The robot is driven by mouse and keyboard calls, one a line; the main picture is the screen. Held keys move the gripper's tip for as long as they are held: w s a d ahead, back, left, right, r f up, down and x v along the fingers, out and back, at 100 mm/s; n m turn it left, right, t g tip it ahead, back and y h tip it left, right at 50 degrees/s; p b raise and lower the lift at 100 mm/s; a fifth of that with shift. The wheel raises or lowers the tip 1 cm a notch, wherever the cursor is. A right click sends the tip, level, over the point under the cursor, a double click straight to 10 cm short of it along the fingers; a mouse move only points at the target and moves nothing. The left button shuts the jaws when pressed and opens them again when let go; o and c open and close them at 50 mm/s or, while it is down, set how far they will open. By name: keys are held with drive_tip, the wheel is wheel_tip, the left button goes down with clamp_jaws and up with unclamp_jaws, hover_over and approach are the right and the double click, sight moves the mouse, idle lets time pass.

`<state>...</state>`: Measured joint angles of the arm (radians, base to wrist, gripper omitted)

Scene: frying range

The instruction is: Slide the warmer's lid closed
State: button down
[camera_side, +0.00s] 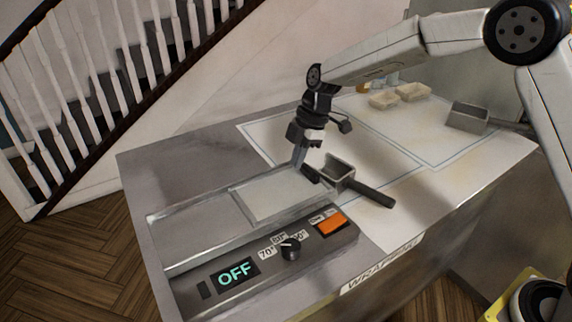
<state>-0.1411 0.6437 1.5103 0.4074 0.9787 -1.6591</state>
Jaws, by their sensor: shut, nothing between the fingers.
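The warmer (262,258) is a long grey metal unit at the front left of the counter, with a display that reads OFF. Its top has a darker grey section (193,222) on the left and a paler section (275,196) on the right, divided by a thin raised edge. I cannot tell for certain which section is the lid and which is the opening. My gripper (304,166) points down at the right end of the warmer's top, shut and empty. Whether its fingertips touch the warmer is unclear.
A small metal basket (338,168) with a dark handle stands just right of my gripper. Another basket (467,117) stands at the far right, and pale trays (398,95) sit at the back. The warmer's front carries a knob (290,249) and an orange switch (332,225).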

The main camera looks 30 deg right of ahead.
drive_tip(key=shift+v, duration=2.9)
drive_tip(key=s+d+f+m+t+h, duration=0.1)
drive_tip(key=s+d+f+m, duration=0.2)
drive_tip(key=s+m, duration=0.3)
drive_tip(key=s+d+f+m+h, duration=0.1)
drive_tip(key=s+d+m, duration=0.3)
drive_tip(key=s, duration=0.5)
drive_tip(key=s+d+f+m+t+h, duration=0.1)
drive_tip(key=s+d+f+m, duration=0.3)
drive_tip(key=s+m, duration=0.4)
drive_tip(key=shift+f+t+h, duration=0.3)
drive_tip(key=shift+h, duration=0.1)
